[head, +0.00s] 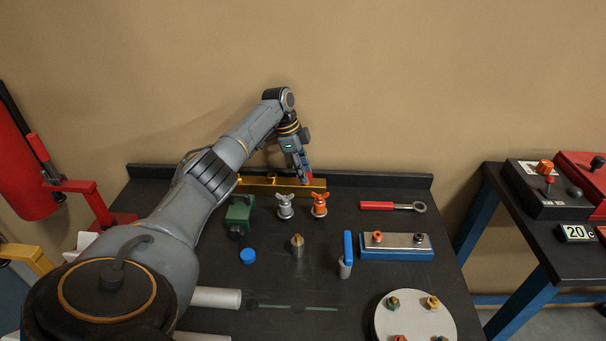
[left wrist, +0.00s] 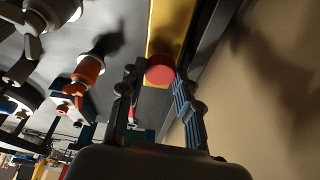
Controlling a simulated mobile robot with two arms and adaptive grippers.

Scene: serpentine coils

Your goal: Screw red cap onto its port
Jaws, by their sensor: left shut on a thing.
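The red cap (left wrist: 160,69) is between the two fingers of my left gripper (left wrist: 158,78) in the left wrist view. The gripper is shut on it. In the head view my left gripper (head: 304,174) points down at the right part of a brass-coloured bar (head: 253,187) along the back of the table, with a bit of red at its tips. The bar also shows behind the cap in the left wrist view (left wrist: 163,28). The port under the cap is hidden, and I cannot tell whether cap and port touch. My right gripper is not in view.
A grey-handled valve (head: 285,206) and an orange-handled valve (head: 319,204) stand just in front of the bar. A green block (head: 240,214), a blue cap (head: 248,256) and a red-handled wrench (head: 390,206) lie nearby. The wall is close behind.

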